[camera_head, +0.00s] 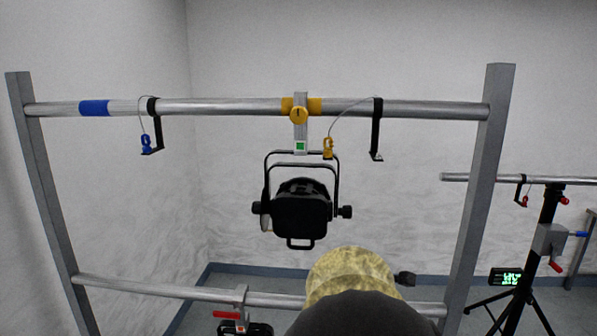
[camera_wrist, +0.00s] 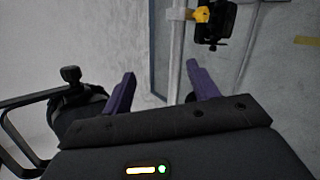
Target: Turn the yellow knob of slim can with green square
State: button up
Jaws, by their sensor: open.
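The slim can (camera_head: 300,208) is black and hangs in its yoke from the upper pipe of the frame. Its clamp bears a green square (camera_head: 300,146). The yellow knob (camera_head: 298,115) sits on the clamp just above this square, at pipe height, with a dark mark on its face. My gripper (camera_wrist: 161,69) shows only in the wrist view. Its two purple fingers are wide apart with nothing between them. A black can with a side knob and yoke (camera_wrist: 70,76) is close at the left of that view; I cannot tell which can it is. The target's yellow knob is not identifiable there.
The upper pipe (camera_head: 420,109) carries a blue band (camera_head: 94,107) and black hooks with blue and yellow clips. The lower pipe (camera_head: 160,290) holds a red-handled clamp (camera_head: 226,314). A tripod stand (camera_head: 535,265) is at right. Another yellow-knobbed clamp (camera_wrist: 202,14) shows in the wrist view.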

jog(key=s+a+r+n+t+y+p, duration=0.1)
jog(key=a+r+n+t, duration=0.3)
jog(key=r, duration=1.3)
jog(key=s+a+r+n+t+y+p, duration=0.1)
jog(key=a+r+n+t+p, duration=0.3)
jog(key=a+r+n, duration=0.5)
jog(key=s+a+r, duration=0.1)
jog(key=a+r, duration=0.2)
jog(key=r, duration=0.5)
jog(key=shift+s+a+r+n, duration=0.2)
jog(key=shift+r+n, duration=0.15)
jog(key=shift+n, duration=0.05)
jog(key=shift+p, duration=0.3)
jog(key=p, duration=0.2)
send_near(298, 113)
jog(key=w+p, duration=0.2)
jog(key=w, duration=0.1)
jog(key=w+p, duration=0.5)
jog(key=w, duration=0.1)
jog(key=shift+w+d+f, duration=0.15)
jog(key=shift+d+f, duration=0.05)
jog(key=shift+d, duration=0.1)
jog(key=shift+w+f+p, duration=0.25)
jog(key=shift+w+p, duration=0.25)
jog(key=shift+w, duration=0.35)
